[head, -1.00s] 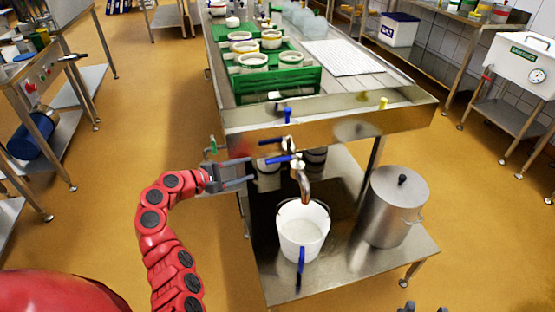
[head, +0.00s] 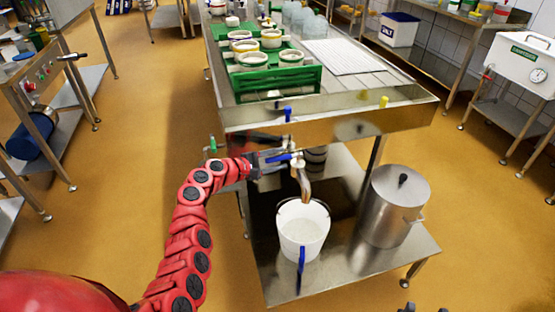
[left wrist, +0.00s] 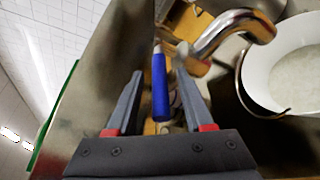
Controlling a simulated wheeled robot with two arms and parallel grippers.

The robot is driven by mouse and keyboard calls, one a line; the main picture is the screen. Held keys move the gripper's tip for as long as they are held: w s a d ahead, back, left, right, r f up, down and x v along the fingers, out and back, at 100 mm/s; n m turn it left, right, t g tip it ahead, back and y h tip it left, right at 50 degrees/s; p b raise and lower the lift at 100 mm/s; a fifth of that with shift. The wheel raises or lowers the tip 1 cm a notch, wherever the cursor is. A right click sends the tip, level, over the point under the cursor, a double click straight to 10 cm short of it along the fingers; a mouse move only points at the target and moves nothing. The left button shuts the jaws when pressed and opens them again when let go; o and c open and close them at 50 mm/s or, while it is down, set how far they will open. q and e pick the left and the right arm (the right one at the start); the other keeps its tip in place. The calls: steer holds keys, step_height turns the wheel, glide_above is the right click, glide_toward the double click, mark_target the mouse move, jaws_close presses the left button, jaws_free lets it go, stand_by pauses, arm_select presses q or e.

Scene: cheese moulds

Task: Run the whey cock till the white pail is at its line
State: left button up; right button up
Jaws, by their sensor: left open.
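The whey cock (head: 304,182) hangs at the near end of the steel table, its spout bent down over the white pail (head: 290,243). Its blue lever (head: 279,158) lies roughly level, pointing left. Whitish liquid (head: 304,230) stands in the pail; I cannot make out a line or a running stream. My left gripper (head: 272,161) is at the lever. In the left wrist view its open fingers (left wrist: 160,78) stand on either side of the blue lever (left wrist: 160,88), with gaps visible. At the bottom edge, dark tips (head: 407,308) may be my right gripper.
A lidded steel can (head: 392,210) stands right of the pail on the low shelf (head: 350,262). A blue upright piece (head: 300,268) is at the pail's front. Green trays with moulds (head: 270,82) are on the table above. The floor to the left is clear.

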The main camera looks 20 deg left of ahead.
arm_select(q)
steer(key=shift+c, duration=0.4)
jaws_close()
stand_by(0.9)
